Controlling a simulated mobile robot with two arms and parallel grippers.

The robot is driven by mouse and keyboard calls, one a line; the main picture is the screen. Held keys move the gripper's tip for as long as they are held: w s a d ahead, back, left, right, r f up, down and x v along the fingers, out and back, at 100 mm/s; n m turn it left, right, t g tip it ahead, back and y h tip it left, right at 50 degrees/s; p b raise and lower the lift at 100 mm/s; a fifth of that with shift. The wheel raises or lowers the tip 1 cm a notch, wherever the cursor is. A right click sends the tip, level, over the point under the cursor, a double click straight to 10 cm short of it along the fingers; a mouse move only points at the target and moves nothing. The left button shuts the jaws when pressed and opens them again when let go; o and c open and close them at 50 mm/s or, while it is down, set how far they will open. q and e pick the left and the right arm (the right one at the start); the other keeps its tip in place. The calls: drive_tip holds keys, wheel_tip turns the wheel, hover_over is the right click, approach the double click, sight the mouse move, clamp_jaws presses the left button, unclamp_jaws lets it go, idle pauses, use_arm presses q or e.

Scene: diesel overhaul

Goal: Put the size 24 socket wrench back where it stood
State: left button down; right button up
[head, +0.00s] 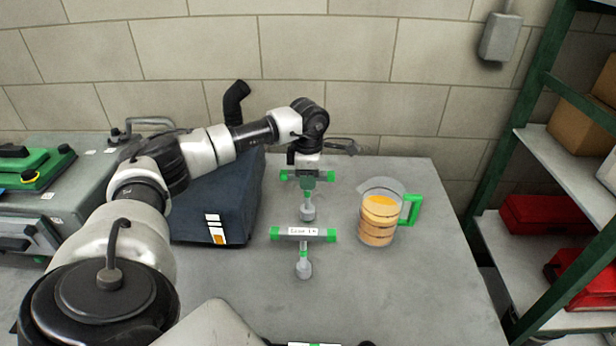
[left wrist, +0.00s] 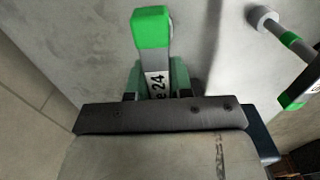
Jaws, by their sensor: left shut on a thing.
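The size 24 socket wrench (head: 308,204) is a T-handle tool with green handle ends and a grey socket. My left gripper (head: 307,179) is shut on its crossbar, from the far side of the table. In the left wrist view, the wrench's bar (left wrist: 153,40) shows a green end and a label ending in "24" between the fingers. Its socket points down; I cannot tell whether it touches the table. A second, similar T-handle wrench (head: 304,252) is nearer to me, with a white label too small to read surely. My right gripper is not in view.
A clear jug (head: 379,220) with orange contents and a green handle stands right of the wrenches on the grey table (head: 440,290). A dark blue case (head: 220,205) is at left. A green shelf rack (head: 493,180) stands at right. The table's right side is clear.

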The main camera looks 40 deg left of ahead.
use_arm(q)
drive_tip(key=shift+f+b, duration=0.4)
drive_tip(key=shift+f, duration=0.3)
drive_tip(key=shift+c, duration=1.9)
unclamp_jaws()
drive_tip(key=shift+r, duration=0.15)
wheel_tip(320, 180, up, 9)
drive_tip(key=p, duration=0.6)
drive_tip(key=shift+p, duration=0.35)
